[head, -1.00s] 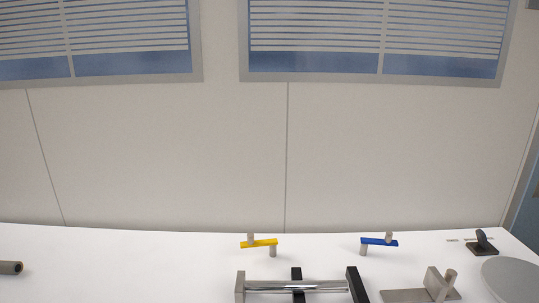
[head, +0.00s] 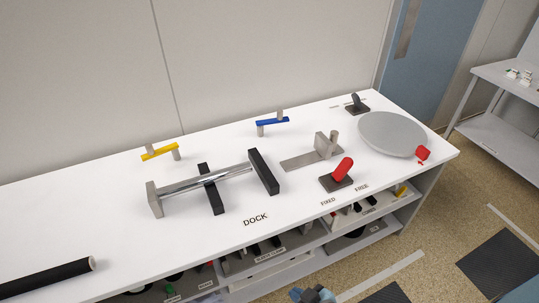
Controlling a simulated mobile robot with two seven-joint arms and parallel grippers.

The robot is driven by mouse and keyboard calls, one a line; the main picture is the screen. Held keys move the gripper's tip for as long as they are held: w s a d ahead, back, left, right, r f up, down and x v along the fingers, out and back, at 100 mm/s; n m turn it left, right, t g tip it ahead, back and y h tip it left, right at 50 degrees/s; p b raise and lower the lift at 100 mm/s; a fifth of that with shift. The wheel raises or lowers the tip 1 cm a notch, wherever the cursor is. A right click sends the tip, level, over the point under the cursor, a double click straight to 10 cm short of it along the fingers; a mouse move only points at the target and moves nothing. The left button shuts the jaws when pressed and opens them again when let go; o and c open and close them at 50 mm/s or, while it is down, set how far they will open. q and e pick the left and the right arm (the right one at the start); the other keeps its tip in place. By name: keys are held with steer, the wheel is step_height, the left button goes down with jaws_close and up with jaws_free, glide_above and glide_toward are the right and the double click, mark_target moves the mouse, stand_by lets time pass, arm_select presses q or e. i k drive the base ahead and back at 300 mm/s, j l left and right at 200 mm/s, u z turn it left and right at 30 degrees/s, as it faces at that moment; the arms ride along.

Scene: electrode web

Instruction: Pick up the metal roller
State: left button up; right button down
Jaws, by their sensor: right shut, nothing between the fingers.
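The metal roller (head: 182,186) is a shiny chrome bar lying level in a stand on the white table. The stand has a grey end block (head: 154,200) at the left, a black end block (head: 263,172) at the right and a black crosspiece (head: 211,190) at the middle. My right gripper (head: 313,294) shows only in part at the bottom edge, shut and empty, well apart from the roller. My left gripper is not in view.
On the table (head: 110,219) lie a long black roll (head: 48,281), a yellow lever (head: 160,152), a blue lever (head: 272,122), a grey bracket (head: 312,157), a red-handled switch (head: 342,171) and a round grey disc (head: 391,133). Shelves (head: 270,264) with stored parts are below. The DOCK area is clear.

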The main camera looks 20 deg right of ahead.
mark_target(171, 190)
steer(key=u, duration=1.05)
steer(key=i+l+z, duration=0.3)
steer(key=i+z, duration=0.3)
steer(key=i, duration=0.2)
